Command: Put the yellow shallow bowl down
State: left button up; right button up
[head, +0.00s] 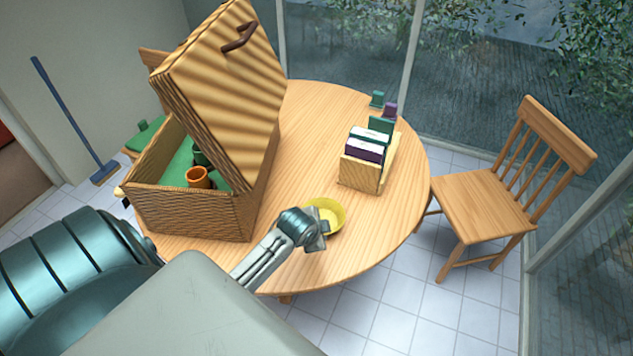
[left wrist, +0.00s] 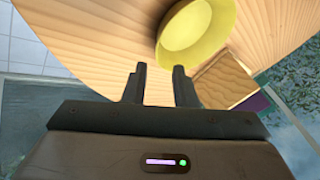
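The yellow shallow bowl (head: 331,208) appears to rest upright on the round wooden table (head: 310,120), near its front edge. My left gripper (head: 322,238) is at the bowl's near side and hides part of it in the head view. In the left wrist view the bowl (left wrist: 197,35) lies just beyond the fingertips of my left gripper (left wrist: 159,70). The two fingers stand apart with a gap between them, and nothing is clamped there. The right fingertip is close to the bowl's rim; I cannot tell if it touches. My right gripper is not in view.
A wicker hamper (head: 190,215) with its lid raised stands left on the table, holding an orange cup (head: 198,178) and green things. A wooden holder (head: 357,174) with upright packets stands behind the bowl. Table space between them is clear. A chair (head: 490,205) stands at right.

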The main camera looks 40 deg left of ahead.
pick_arm(q)
jog(key=shift+v, duration=1.9)
